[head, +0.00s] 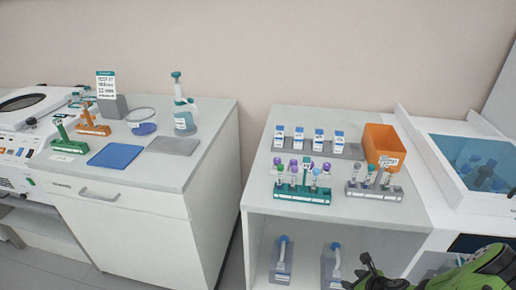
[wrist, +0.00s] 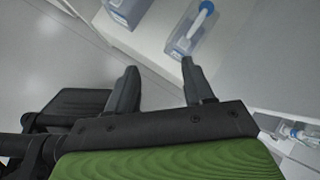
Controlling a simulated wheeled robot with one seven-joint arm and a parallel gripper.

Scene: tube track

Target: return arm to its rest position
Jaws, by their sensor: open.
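My gripper (wrist: 160,72) shows in the wrist view with its two dark fingers spread apart and nothing between them. In the head view my green and black arm end is at the bottom right corner, low in front of the right-hand bench (head: 262,185). The gripper is below the bench top and apart from the tube racks. Beyond the fingers, the wrist view shows a clear container with a blue-capped white part (wrist: 190,32). Most of my arm is out of view.
The right bench top holds a green tube rack (head: 302,195), a grey tube rack (head: 375,192), a grey rack of vials (head: 318,148) and an orange bin (head: 384,146). A lower shelf holds two blue-capped bottles.

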